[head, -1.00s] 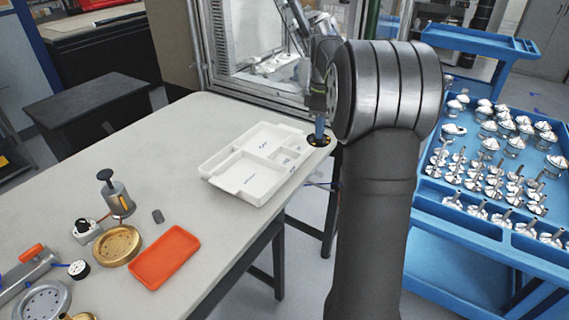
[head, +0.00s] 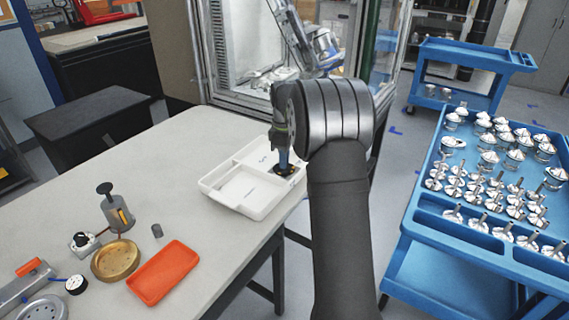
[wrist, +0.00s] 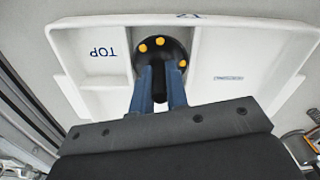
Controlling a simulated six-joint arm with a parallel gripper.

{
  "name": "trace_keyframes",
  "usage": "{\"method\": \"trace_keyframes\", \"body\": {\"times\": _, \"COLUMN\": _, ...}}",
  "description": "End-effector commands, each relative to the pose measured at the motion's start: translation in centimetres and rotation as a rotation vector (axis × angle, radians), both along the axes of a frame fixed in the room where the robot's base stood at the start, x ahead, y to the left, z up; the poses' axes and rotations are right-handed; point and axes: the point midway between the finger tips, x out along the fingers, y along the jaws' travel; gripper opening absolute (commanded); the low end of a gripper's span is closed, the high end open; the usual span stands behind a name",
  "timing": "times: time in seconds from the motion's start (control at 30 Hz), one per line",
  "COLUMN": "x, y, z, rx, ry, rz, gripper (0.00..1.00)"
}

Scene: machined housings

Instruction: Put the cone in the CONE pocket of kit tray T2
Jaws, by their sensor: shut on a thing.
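The cone, a dark round part with several orange dots (wrist: 176,48), has a black stem. My gripper (wrist: 161,98) is shut on that stem with its blue fingers. The white kit tray (wrist: 88,21) has "T2" on its rim, upside down in the wrist view. There the cone is over a narrow pocket between one marked "TOP" and a wide one; it hides any label beneath it. In the head view my gripper (head: 283,158) points down over the right part of the tray (head: 229,205). I cannot tell whether the cone touches the pocket floor.
The tray lies near the table's (head: 130,150) right edge. An orange tray (head: 163,272), a brass dish (head: 116,260) and a pump-like can (head: 117,210) stand at the front left. A blue cart (head: 440,270) with several metal parts stands right. The table's far left is clear.

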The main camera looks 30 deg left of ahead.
Motion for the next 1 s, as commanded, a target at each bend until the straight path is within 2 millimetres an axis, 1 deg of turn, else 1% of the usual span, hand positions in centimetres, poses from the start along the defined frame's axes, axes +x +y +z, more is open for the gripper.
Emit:
{"method": "trace_keyframes", "body": {"times": 0.03, "x": 0.0, "y": 0.0, "z": -0.9, "rx": -0.003, "ry": 0.002, "rz": 0.0, "gripper": 0.0}}
{"method": "trace_keyframes", "body": {"times": 0.13, "x": 0.0, "y": 0.0, "z": -1.9, "rx": -0.001, "ry": 0.002, "rz": 0.0, "gripper": 0.0}}
{"method": "trace_keyframes", "body": {"times": 0.37, "x": 0.0, "y": 0.0, "z": -2.0, "rx": 0.0, "ry": 0.0, "rz": 0.0, "gripper": 0.0}}
{"method": "trace_keyframes", "body": {"times": 0.5, "x": 0.0, "y": 0.0, "z": -2.3, "rx": 0.0, "ry": 0.0, "rz": 0.0, "gripper": 0.0}}
{"method": "trace_keyframes", "body": {"times": 0.53, "x": 0.0, "y": 0.0, "z": -2.3, "rx": 0.0, "ry": 0.0, "rz": 0.0, "gripper": 0.2}}
{"method": "trace_keyframes", "body": {"times": 0.6, "x": 0.0, "y": 0.0, "z": -2.3, "rx": 0.0, "ry": 0.0, "rz": 0.0, "gripper": 0.34}}
{"method": "trace_keyframes", "body": {"times": 0.63, "x": 0.0, "y": 0.0, "z": -2.3, "rx": 0.0, "ry": 0.0, "rz": 0.0, "gripper": 0.36}}
{"method": "trace_keyframes", "body": {"times": 0.87, "x": 0.0, "y": 0.0, "z": -2.2, "rx": 0.0, "ry": 0.0, "rz": 0.0, "gripper": 0.36}}
{"method": "trace_keyframes", "body": {"times": 1.0, "x": 0.0, "y": 0.0, "z": -1.5, "rx": 0.0, "ry": -0.001, "rz": 0.0, "gripper": 0.36}}
